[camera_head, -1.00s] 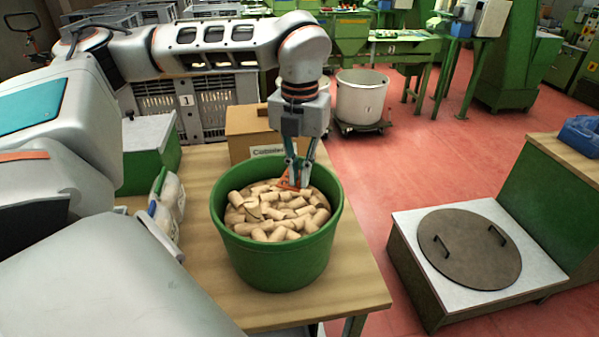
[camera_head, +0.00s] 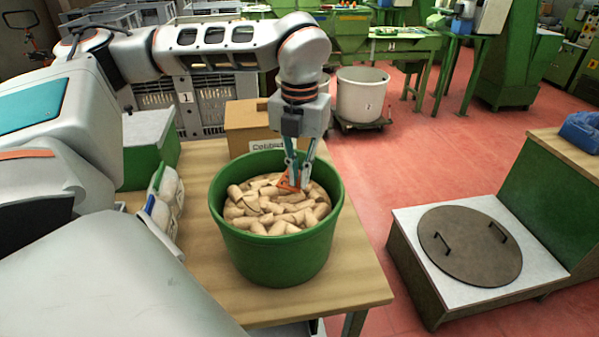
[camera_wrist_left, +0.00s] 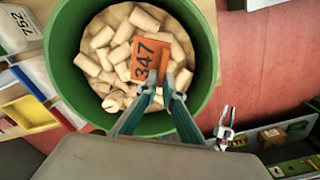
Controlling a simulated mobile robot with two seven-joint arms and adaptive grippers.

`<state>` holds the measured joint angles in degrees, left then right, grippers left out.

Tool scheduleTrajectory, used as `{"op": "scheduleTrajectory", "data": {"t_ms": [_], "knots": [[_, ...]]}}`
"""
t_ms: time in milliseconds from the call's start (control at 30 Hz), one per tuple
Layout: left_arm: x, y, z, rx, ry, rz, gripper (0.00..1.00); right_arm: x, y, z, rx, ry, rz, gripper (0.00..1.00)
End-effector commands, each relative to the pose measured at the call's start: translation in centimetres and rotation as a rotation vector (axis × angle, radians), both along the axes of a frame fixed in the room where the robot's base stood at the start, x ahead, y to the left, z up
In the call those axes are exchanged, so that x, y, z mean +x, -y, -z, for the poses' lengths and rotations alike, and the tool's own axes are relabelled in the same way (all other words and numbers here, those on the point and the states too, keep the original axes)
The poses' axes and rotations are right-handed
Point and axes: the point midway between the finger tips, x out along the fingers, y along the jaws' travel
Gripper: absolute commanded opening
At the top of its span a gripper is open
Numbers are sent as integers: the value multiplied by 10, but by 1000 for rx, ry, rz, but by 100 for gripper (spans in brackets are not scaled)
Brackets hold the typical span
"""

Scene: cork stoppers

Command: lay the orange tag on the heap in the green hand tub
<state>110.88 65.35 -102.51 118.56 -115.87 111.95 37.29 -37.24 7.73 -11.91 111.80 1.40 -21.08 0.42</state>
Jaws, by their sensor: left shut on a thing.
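The green hand tub (camera_head: 277,262) stands on the wooden table and holds a heap of cork stoppers (camera_head: 262,213). It also fills the middle of the left wrist view (camera_wrist_left: 62,62). My left gripper (camera_head: 295,183) points down into the tub from above. It is shut on the orange tag (camera_wrist_left: 148,56), which bears the number 347. The tag also shows in the head view (camera_head: 286,184), at the back part of the heap, partly behind the fingers. I cannot tell whether it touches the corks. My right gripper is not in view.
A cardboard box (camera_head: 246,122) stands behind the tub on the table (camera_head: 345,285). White packets (camera_head: 165,195) lie left of the tub. A round lid with two handles (camera_head: 470,247) lies on a low platform at right. Red floor is open beyond the table.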

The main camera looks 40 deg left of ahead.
Motion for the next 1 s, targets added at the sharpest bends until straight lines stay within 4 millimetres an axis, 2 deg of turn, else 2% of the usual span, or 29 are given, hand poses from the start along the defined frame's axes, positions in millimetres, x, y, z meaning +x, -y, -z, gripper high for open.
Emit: {"op": "scheduleTrajectory", "data": {"t_ms": [1000], "knots": [[0,0,19,0,0,0,0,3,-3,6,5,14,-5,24]]}}
